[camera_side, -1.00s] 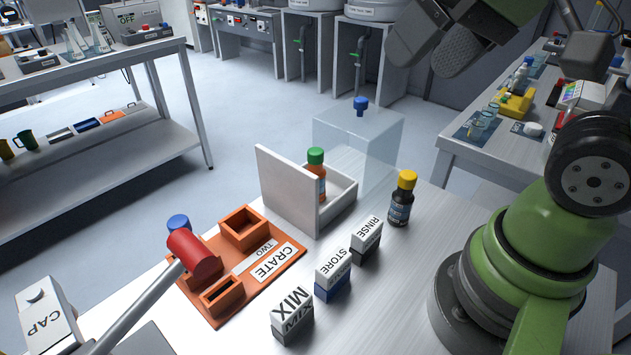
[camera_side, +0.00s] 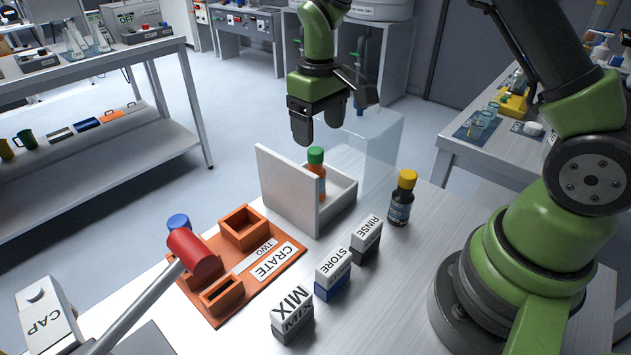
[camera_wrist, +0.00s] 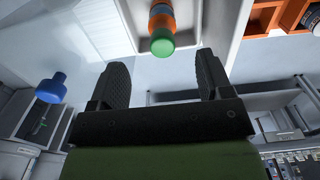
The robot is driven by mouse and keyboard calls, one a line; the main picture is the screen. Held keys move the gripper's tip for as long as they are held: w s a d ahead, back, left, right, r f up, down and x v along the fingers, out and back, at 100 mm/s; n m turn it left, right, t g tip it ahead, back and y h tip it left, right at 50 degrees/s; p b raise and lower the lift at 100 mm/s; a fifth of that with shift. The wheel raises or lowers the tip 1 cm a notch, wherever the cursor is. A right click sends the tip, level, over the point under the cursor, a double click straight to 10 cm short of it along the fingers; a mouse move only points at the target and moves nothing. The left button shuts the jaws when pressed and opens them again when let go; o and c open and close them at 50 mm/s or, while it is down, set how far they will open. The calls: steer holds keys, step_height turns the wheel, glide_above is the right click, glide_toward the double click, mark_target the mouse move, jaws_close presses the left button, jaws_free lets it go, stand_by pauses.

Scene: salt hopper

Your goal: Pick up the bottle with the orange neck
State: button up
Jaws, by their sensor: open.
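A bottle (camera_side: 320,183) with a green cap and orange below the cap stands upright in a shallow white tray (camera_side: 343,203), behind a white upright panel (camera_side: 284,192) that hides its lower part. My gripper (camera_side: 318,127) hangs above the tray, fingers pointing down, close above the cap. In the wrist view my gripper (camera_wrist: 163,70) is open and empty, with the cap just beyond the gap between the fingertips.
A dark bottle (camera_side: 401,200) with a yellow cap stands to the right. An orange crate (camera_side: 286,258), a red cylinder (camera_side: 195,254) and labelled blocks (camera_side: 333,276) occupy the front and left.

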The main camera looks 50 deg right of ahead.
mark_target(315, 150)
steer(key=f, duration=0.8)
steer(key=shift+w+a+f, duration=0.1)
steer(key=shift+w, duration=0.2)
steer(key=shift+c, duration=0.2)
jaws_close()
